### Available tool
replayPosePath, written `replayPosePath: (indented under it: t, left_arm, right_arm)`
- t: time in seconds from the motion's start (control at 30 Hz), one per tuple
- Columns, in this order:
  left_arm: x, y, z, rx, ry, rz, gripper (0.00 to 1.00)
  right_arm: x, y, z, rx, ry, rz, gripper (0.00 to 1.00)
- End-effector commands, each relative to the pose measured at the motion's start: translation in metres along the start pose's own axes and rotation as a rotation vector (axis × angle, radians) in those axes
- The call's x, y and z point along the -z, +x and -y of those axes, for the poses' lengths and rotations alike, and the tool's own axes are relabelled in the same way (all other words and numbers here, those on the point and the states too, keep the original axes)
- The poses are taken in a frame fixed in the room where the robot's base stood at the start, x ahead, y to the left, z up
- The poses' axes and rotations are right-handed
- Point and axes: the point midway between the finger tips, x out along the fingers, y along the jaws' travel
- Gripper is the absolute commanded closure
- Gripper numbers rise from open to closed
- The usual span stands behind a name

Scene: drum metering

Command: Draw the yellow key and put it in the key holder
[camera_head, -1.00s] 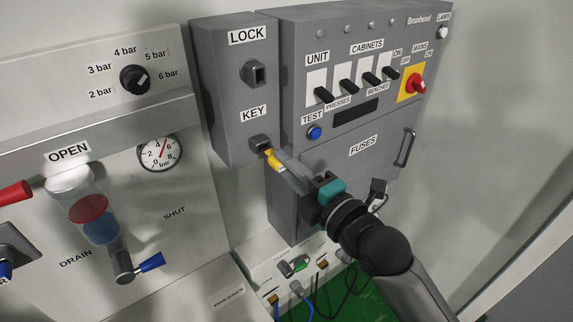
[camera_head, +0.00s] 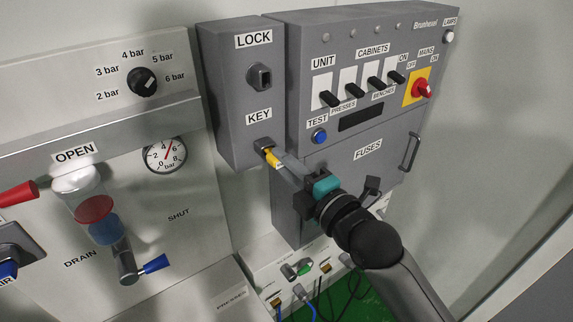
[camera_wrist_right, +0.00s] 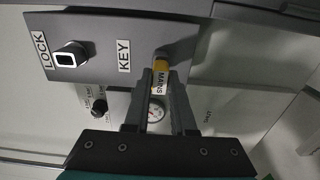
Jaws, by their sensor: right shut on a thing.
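The yellow key (camera_head: 272,158) is at the dark socket (camera_head: 262,144) under the KEY label on the grey lock box (camera_head: 230,90). Its inner end is hidden at the socket, and I cannot tell how deep it sits. My right gripper (camera_head: 282,163) is shut on the key, reaching in from the lower right. In the right wrist view the key (camera_wrist_right: 161,72) shows between the fingers (camera_wrist_right: 161,95), with a white MAINS tag. A LOCK fitting (camera_head: 259,77) sits above the socket; it also shows in the wrist view (camera_wrist_right: 70,57). My left gripper is not in view.
The grey fuse cabinet (camera_head: 345,190) with switches and a red mains knob (camera_head: 421,89) stands close on the right. A panel with a gauge (camera_head: 165,154) and a blue-handled valve (camera_head: 135,270) is on the left. Sockets and cables lie below.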

Motion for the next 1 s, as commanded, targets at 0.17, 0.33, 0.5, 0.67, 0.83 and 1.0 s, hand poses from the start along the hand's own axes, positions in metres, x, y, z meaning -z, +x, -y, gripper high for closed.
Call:
replayPosePath:
  t: [0.17,0.33,0.5,0.67,0.83,1.0]
  left_arm:
    - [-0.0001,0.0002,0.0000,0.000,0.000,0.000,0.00]
    - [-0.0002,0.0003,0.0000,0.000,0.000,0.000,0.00]
    - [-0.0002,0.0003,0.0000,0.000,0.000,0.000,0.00]
    - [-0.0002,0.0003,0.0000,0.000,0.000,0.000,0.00]
    - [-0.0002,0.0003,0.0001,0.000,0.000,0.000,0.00]
    - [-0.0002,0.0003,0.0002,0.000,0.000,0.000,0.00]
  right_arm:
    - [0.0000,0.0048,-0.0001,-0.001,-0.001,0.000,1.00]
    - [-0.0003,0.0090,-0.0003,-0.001,0.000,0.000,1.00]
    - [-0.0003,0.0113,-0.0001,0.000,0.000,0.000,0.71]
    - [-0.0002,0.0111,0.0000,0.000,0.000,0.000,0.53]
    - [-0.0002,0.0111,0.0000,0.000,0.000,0.000,0.42]
    - [-0.0002,0.0108,0.0004,0.001,0.000,0.000,0.42]
